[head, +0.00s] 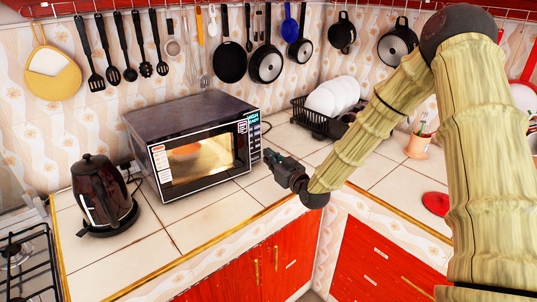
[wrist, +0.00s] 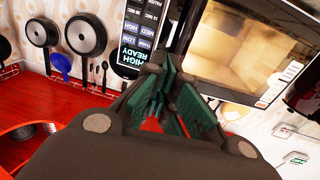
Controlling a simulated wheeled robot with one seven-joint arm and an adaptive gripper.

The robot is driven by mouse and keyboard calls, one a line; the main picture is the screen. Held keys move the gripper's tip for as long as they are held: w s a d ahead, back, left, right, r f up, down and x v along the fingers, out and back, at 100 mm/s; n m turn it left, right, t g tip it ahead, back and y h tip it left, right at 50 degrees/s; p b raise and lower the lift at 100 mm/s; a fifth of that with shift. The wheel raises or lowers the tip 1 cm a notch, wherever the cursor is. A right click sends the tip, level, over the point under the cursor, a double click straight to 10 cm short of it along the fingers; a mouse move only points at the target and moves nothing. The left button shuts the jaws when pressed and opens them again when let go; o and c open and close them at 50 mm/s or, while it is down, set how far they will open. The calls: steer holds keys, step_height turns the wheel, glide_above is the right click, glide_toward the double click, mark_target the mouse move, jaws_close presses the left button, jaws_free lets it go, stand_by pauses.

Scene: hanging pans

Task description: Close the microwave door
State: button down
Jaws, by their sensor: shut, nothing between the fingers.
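The microwave (head: 175,115) stands on the tiled counter, with a dark top and a lit window in its door (head: 200,160). The door looks flush with the body, with no clear gap visible in the head view. The control panel (head: 254,140) is at the right of the front. My gripper (head: 268,156) is shut and empty, in front of the microwave's right end near the panel. In the wrist view, my gripper (wrist: 168,75) points toward the microwave front, with the panel (wrist: 138,30) and lit window (wrist: 235,45) beyond. Contact cannot be told.
A dark kettle (head: 100,195) stands left of the microwave, and a stove (head: 25,262) is at the lower left. A dish rack (head: 315,118) with white plates is at the back right. Pans and utensils hang on the wall. Counter tiles before the microwave are clear.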

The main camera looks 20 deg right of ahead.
mark_target(248, 138)
steer(key=p+x, duration=0.3)
steer(key=x, duration=0.9)
steer(key=shift+p, duration=0.4)
steer(key=shift+a, duration=0.1)
steer(key=shift+f, duration=0.1)
steer(key=w+n+y+b, duration=0.1)
steer(key=w+y+b, duration=0.1)
steer(key=w+a+n+g+y+b, duration=0.1)
steer(key=b, duration=0.1)
steer(key=shift+w+y, duration=0.4)
steer(key=shift+w+n, duration=0.15)
steer(key=shift+n, duration=0.25)
steer(key=shift+w+r+g+y+b, duration=0.1)
steer(key=shift+r+g+y+b, duration=0.2)
steer(key=shift+g+y, duration=0.1)
steer(key=shift+r, duration=0.1)
